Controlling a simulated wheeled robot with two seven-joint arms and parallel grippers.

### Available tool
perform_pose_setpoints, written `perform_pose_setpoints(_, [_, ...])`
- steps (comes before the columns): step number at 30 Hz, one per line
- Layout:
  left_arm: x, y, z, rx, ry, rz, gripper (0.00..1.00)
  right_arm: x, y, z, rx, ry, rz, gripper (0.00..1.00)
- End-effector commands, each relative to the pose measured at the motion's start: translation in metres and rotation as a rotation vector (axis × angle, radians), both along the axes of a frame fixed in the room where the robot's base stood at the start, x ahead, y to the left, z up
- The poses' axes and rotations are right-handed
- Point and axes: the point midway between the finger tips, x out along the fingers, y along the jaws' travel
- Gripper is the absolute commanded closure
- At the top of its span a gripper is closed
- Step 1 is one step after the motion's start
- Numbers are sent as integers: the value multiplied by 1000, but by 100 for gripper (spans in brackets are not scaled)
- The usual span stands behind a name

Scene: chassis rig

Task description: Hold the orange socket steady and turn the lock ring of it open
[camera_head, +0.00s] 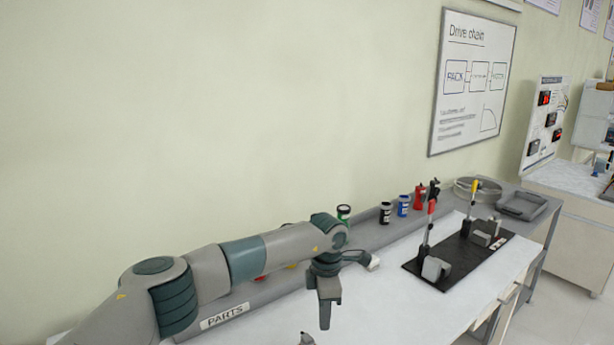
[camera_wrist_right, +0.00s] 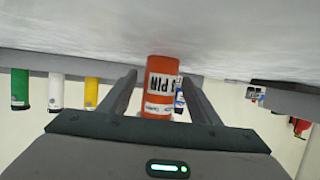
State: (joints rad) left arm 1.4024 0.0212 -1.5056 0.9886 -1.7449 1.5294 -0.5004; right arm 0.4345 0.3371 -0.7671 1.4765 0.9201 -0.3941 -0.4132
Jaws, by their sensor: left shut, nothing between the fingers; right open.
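The orange socket (camera_wrist_right: 159,72) shows in the right wrist view as an orange cylinder with white labels, one reading "PIN". My right gripper (camera_wrist_right: 160,80) is open, with one finger on each side of the socket and gaps visible between. I cannot make out the lock ring as a separate part. In the head view my left gripper (camera_head: 325,312) points down over the bench and is shut with nothing in it. The orange socket does not show in the head view.
A black plate (camera_head: 410,266) with upright red and yellow levers lies on the white bench (camera_head: 385,300). A grey tray (camera_head: 522,205) stands at the far right end. Small pots, including a blue one (camera_head: 403,205), line the back ledge. A PARTS label (camera_head: 225,316) is near my left arm.

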Motion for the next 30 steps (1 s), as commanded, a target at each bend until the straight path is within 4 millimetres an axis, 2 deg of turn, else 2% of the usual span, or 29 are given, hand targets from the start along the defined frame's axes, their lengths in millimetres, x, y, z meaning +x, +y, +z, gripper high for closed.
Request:
perform_pose_setpoints(8, [0, 0, 0, 0, 0, 0, 100, -14, -15, 7, -1, 0, 0, 43])
perform_pose_setpoints(22, [0, 0, 0, 0, 0, 0, 100, -64, -69, 33, -1, 1, 0, 43])
perform_pose_setpoints(30, [0, 0, 0, 0, 0, 0, 100, -76, -82, 40, -1, 1, 0, 43])
